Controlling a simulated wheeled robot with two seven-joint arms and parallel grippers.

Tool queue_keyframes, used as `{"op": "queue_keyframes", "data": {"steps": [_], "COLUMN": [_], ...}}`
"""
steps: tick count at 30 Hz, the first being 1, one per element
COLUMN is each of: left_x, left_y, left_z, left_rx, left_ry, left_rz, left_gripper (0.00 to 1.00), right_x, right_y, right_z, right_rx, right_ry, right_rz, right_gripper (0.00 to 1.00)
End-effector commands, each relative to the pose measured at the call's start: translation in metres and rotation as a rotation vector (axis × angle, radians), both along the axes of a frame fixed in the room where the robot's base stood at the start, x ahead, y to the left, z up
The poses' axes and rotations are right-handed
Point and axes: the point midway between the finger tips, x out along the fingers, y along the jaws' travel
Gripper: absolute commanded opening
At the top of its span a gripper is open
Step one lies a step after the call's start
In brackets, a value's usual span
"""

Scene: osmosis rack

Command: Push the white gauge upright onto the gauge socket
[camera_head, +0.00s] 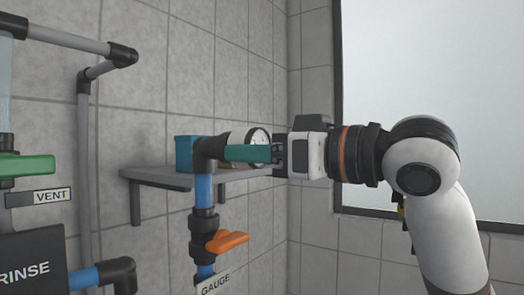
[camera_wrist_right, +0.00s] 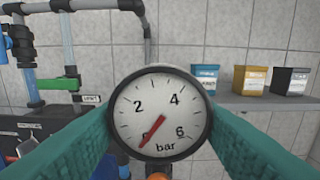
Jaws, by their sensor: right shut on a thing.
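The white gauge (camera_wrist_right: 160,113) has a black rim and a red needle. In the right wrist view it sits between my two teal fingers, its dial facing the camera and turned slightly counter-clockwise. My right gripper (camera_head: 248,153) reaches in from the right and is shut on the gauge. The gauge socket cannot be made out, and I cannot tell whether the gauge touches it. My left gripper is not in view.
The GAUGE pipe has an orange valve handle (camera_head: 227,241). A green handle (camera_head: 27,166) and VENT label are at the left. A grey wall shelf (camera_head: 150,175) stands behind. In the right wrist view it bears blue (camera_wrist_right: 205,78), yellow (camera_wrist_right: 250,79) and dark (camera_wrist_right: 289,81) boxes.

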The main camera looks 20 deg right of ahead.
Motion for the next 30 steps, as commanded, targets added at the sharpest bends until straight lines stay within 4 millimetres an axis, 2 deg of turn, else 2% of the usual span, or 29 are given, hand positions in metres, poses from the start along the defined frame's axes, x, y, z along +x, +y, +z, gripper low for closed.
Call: {"op": "queue_keyframes", "data": {"steps": [5,6,10,22,30], "left_x": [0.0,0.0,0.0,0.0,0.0], "left_y": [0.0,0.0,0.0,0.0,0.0], "left_z": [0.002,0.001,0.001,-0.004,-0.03], "left_rx": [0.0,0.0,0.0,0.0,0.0], "left_ry": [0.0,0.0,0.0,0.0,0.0], "left_rz": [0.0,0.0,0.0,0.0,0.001], "left_gripper": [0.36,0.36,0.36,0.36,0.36], "right_x": [0.003,0.003,0.003,-0.003,-0.045], "right_y": [0.002,0.003,0.002,-0.003,-0.036], "right_z": [0.0,0.0,0.0,-0.002,-0.005], "right_rx": [0.0,0.0,0.0,0.001,0.001], "right_ry": [0.0,0.0,0.0,-0.001,-0.004], "right_rz": [0.0,0.0,0.0,-0.001,-0.004], "right_gripper": [0.32,0.55,0.76,0.77,0.77]}}
